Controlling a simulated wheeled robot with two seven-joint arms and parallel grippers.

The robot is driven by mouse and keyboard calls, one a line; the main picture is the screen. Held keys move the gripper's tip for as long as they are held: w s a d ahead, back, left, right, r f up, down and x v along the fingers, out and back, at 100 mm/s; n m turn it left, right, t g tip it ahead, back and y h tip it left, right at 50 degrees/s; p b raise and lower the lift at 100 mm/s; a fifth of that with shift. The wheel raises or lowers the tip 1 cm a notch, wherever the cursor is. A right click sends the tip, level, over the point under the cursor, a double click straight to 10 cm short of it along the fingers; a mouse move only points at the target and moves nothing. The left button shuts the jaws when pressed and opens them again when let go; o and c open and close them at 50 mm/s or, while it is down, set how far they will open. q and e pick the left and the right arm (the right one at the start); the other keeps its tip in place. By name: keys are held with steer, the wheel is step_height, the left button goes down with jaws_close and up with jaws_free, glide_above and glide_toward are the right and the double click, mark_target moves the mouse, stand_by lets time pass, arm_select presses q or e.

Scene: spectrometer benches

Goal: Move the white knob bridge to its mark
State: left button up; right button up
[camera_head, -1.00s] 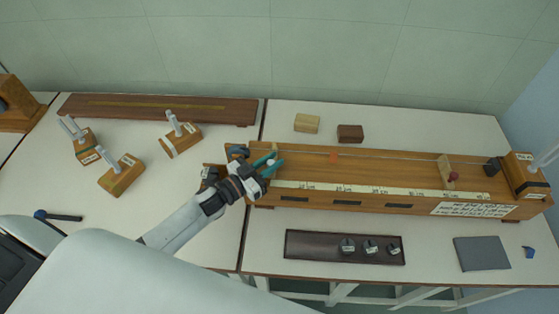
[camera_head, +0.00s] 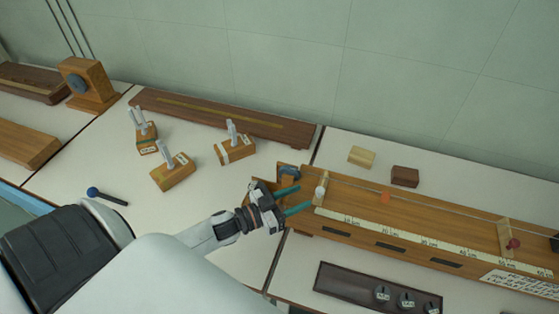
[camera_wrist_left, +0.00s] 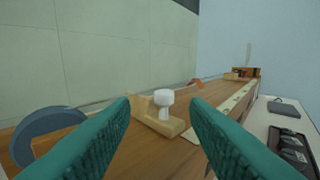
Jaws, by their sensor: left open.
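The white knob bridge (camera_head: 320,191) is a pale wooden piece with a white knob on top. It stands across the long wooden sonometer-like box (camera_head: 430,222) near its left end. In the left wrist view the white knob (camera_wrist_left: 163,98) shows ahead, between the two teal fingers but beyond their tips. My left gripper (camera_head: 304,198) is open and empty, just left of the bridge and apart from it. A small orange marker (camera_head: 385,197) is on the box to the right of the bridge. My right gripper is not in view.
A red knob bridge (camera_head: 510,242) stands farther right on the box, and a wire runs along its top. A dark tray (camera_head: 345,283) with several weights lies in front. Two small blocks, one pale (camera_head: 361,157) and one brown (camera_head: 405,176), lie behind.

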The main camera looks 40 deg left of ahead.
arm_select(q)
steer(key=v, duration=0.5)
steer(key=shift+s+a+b, duration=0.15)
steer(key=shift+b, duration=0.25)
steer(key=shift+s, duration=0.1)
